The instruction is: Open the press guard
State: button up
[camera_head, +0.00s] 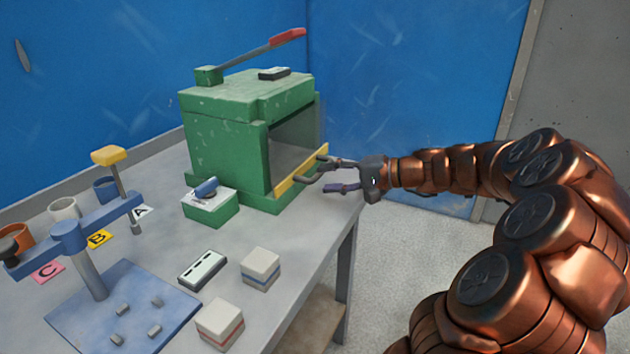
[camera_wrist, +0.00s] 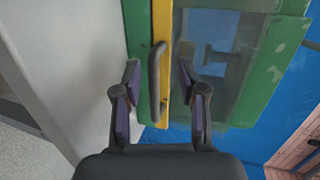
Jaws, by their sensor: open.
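The green press (camera_head: 225,140) stands at the back of the table. Its guard is a see-through panel (camera_head: 293,137) with a yellow strip (camera_head: 292,180) along its lower edge, and it appears down over the press opening. A dark bar handle (camera_head: 308,179) sits on the yellow strip. In the wrist view the handle (camera_wrist: 154,82) lies between the two fingers, with the yellow strip (camera_wrist: 162,50) and the clear panel (camera_wrist: 215,65) behind it. My gripper (camera_head: 328,176) is open at the handle; the fingers (camera_wrist: 158,75) stand apart from it on both sides.
A red-tipped lever (camera_head: 285,37) rises above the press. A green box (camera_head: 210,206), a black-and-white block (camera_head: 203,269), two pale blocks (camera_head: 261,268) and a blue fixture (camera_head: 125,305) stand on the table (camera_head: 170,240). Blue walls close in behind; open floor (camera_head: 400,245) lies right of the table.

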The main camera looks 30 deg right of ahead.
jog(key=d, duration=0.2)
jog(key=d+m+t, duration=0.1)
jog(key=d, duration=0.1)
jog(key=w+d+f+t+h, duration=0.1)
jog(key=d, duration=0.1)
jog(key=shift+b, duration=0.3)
jog(key=shift+x, duration=3.75)
jog(key=shift+c, duration=0.3)
grip_shut()
